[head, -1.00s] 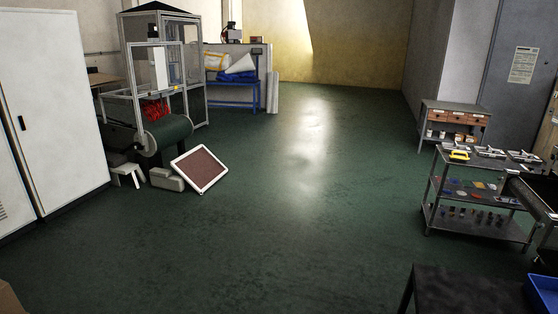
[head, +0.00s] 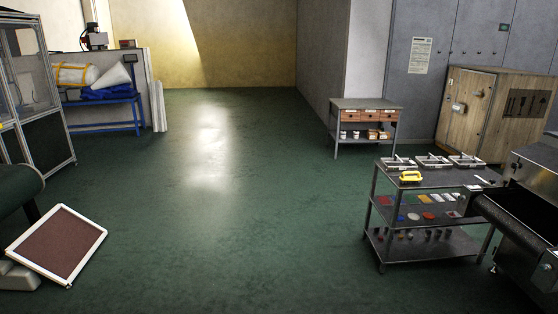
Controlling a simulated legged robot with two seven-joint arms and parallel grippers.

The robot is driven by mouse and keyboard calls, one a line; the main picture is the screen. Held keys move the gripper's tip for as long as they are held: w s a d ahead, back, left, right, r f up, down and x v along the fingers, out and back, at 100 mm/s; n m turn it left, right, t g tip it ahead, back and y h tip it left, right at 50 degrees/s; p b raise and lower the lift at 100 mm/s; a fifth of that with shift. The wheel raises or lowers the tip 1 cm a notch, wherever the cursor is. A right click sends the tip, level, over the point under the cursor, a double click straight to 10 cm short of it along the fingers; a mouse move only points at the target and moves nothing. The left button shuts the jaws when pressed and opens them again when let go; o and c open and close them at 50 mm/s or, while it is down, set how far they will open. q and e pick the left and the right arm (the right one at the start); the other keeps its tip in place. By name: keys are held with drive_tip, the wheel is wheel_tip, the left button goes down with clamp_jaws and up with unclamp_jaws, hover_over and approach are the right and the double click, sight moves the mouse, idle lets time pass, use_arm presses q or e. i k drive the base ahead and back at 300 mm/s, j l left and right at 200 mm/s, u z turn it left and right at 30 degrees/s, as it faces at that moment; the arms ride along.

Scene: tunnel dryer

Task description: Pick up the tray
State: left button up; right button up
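Neither of my grippers is in view. I cannot tell for certain which thing is the tray. Several small light-framed pieces (head: 433,161) lie in a row along the back of the top shelf of a grey metal cart (head: 441,184) at the right. A yellow object (head: 411,176) lies in front of them on the same shelf. A white-framed brown panel (head: 57,244) leans tilted at the lower left, near the floor.
A dark conveyor machine (head: 524,222) stands against the cart's right side. Behind are a drawer table (head: 365,112) and a wooden crate (head: 490,110). A blue bench (head: 104,112) and a framed enclosure (head: 42,110) stand left. The green floor (head: 215,225) is clear in the middle.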

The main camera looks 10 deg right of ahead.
sight(395, 163)
drive_tip(key=i+z, duration=0.15)
drive_tip(key=i, duration=0.55)
drive_tip(key=i+z, duration=0.15)
drive_tip(key=i, duration=0.5)
drive_tip(key=i+j+z, duration=0.15)
drive_tip(key=i, duration=0.55)
drive_tip(key=i+j+z, duration=0.15)
drive_tip(key=i, duration=0.5)
drive_tip(key=i+l+z, duration=0.1)
drive_tip(key=i+z, duration=0.15)
drive_tip(key=i, duration=2.4)
drive_tip(key=i+z, duration=0.45)
drive_tip(key=i+j+z, duration=0.1)
drive_tip(key=i+z, duration=0.3)
drive_tip(key=i+j+z, duration=0.3)
drive_tip(key=i+z, duration=0.15)
drive_tip(key=i, duration=0.05)
